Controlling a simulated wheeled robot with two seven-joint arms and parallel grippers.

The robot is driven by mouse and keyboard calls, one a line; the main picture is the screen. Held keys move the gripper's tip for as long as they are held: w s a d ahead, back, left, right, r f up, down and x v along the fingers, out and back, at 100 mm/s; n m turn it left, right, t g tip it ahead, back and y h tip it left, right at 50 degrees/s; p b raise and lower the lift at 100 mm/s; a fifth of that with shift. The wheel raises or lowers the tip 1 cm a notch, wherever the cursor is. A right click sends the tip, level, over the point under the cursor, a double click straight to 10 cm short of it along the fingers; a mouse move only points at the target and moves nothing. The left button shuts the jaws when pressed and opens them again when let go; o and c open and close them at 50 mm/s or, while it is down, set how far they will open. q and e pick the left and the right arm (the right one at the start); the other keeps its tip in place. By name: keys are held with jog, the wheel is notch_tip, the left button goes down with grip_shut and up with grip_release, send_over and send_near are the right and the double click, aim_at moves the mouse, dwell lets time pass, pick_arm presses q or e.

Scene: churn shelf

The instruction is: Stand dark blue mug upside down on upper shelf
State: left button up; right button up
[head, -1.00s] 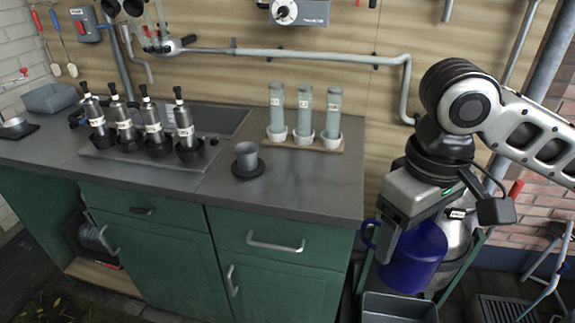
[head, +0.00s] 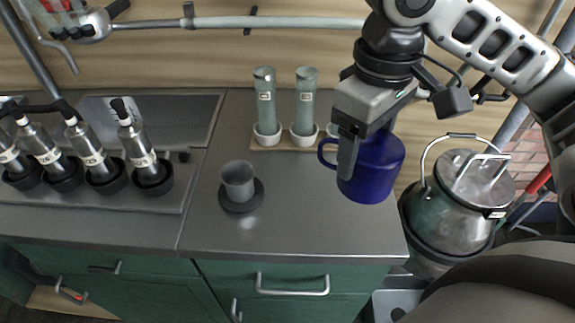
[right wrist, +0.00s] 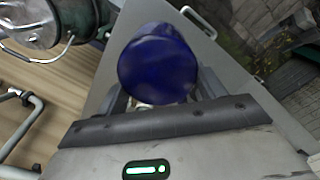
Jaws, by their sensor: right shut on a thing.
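The dark blue mug (head: 372,170) is held by my right gripper (head: 354,158) above the right end of the grey worktop. Its handle points left in the head view. One finger shows on the near side of the mug; the other is hidden. In the right wrist view the mug (right wrist: 158,68) sits between the fingers, with a smooth closed blue surface facing the camera. Its opening is not visible, so I cannot be sure which way up it is. I cannot make out an upper shelf. My left gripper is not in view.
A grey cup on a dark saucer (head: 240,190) stands on the worktop (head: 300,225), left of the mug. Glass tubes in white cups (head: 266,105) stand behind. Several metal bottles (head: 140,150) stand at the left. A metal churn (head: 455,200) stands right of the worktop.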

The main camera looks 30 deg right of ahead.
jog(key=shift+w+a+f+b, duration=0.2)
jog(key=shift+w+a+f, duration=0.55)
jog(key=shift+w+f, duration=1.15)
jog(key=shift+w+a+f+b, duration=0.25)
jog(key=shift+w+a+f, duration=0.5)
jog(key=shift+w+f, duration=1.1)
jog(key=shift+w+a+f+b, duration=0.2)
jog(key=shift+w+a+f, duration=0.55)
jog(key=shift+w+f, duration=1.15)
jog(key=shift+s+f, duration=0.35)
jog(key=shift+s, duration=0.05)
jog(key=o, duration=1.1)
jog(key=shift+f, duration=0.15)
